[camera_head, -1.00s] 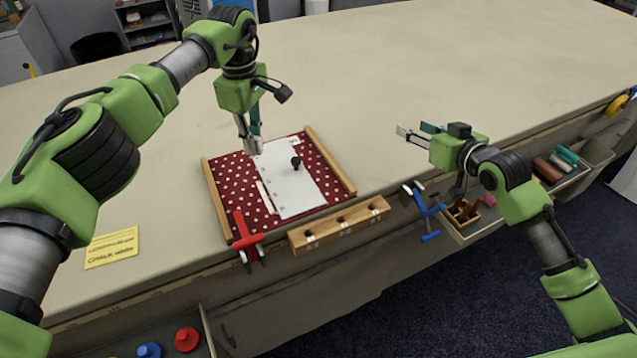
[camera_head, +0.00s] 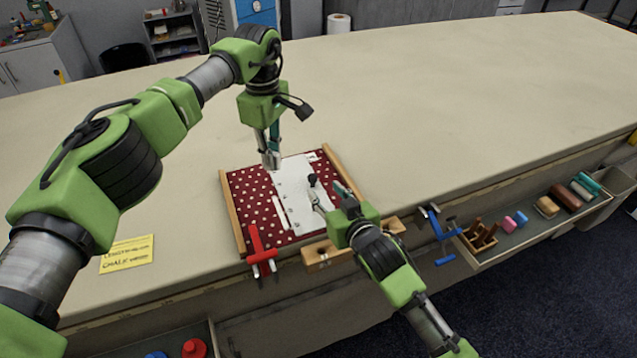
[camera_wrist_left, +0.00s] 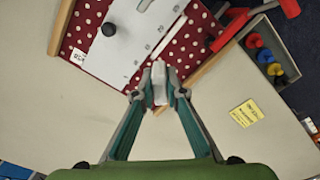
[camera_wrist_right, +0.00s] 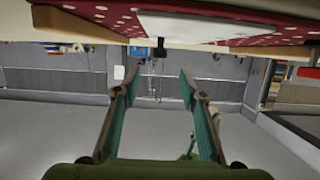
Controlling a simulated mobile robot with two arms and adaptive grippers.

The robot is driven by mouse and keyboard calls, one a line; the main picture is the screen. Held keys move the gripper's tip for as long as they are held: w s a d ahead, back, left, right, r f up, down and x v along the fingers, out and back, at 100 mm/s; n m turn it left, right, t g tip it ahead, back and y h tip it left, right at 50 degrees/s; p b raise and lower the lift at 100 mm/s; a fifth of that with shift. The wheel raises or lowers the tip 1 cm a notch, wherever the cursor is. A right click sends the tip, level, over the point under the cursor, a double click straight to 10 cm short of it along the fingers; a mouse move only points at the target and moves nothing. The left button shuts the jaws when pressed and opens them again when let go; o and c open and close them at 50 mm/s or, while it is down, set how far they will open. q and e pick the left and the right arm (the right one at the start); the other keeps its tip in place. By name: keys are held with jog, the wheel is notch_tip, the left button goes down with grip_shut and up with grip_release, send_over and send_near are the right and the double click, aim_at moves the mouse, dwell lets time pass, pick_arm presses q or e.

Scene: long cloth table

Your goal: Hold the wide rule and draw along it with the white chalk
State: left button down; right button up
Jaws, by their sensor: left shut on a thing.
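A white sheet-like plate (camera_head: 296,190) lies on a red polka-dot cloth board (camera_head: 252,197). A black knob (camera_head: 312,180) stands on it, also in the left wrist view (camera_wrist_left: 109,29). I cannot clearly separate the wide rule from any paper beneath. A narrow white strip (camera_head: 281,213) lies along its left edge. My left gripper (camera_head: 270,160) is shut on a small white piece (camera_wrist_left: 158,82), seemingly the white chalk, over the board's far left part. My right gripper (camera_head: 331,197) is open and empty near the knob, with fingers apart in the right wrist view (camera_wrist_right: 154,88).
A red clamp (camera_head: 261,250) sits at the board's front left corner. A wooden block (camera_head: 322,254) lies along the front edge, partly behind my right arm. A blue clamp (camera_head: 438,228), an open drawer of blocks (camera_head: 530,225) and a yellow note (camera_head: 127,254) flank it. The far tabletop is clear.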

aim_at(314, 179)
jog(key=x, duration=0.8)
grip_shut()
dwell(1.0)
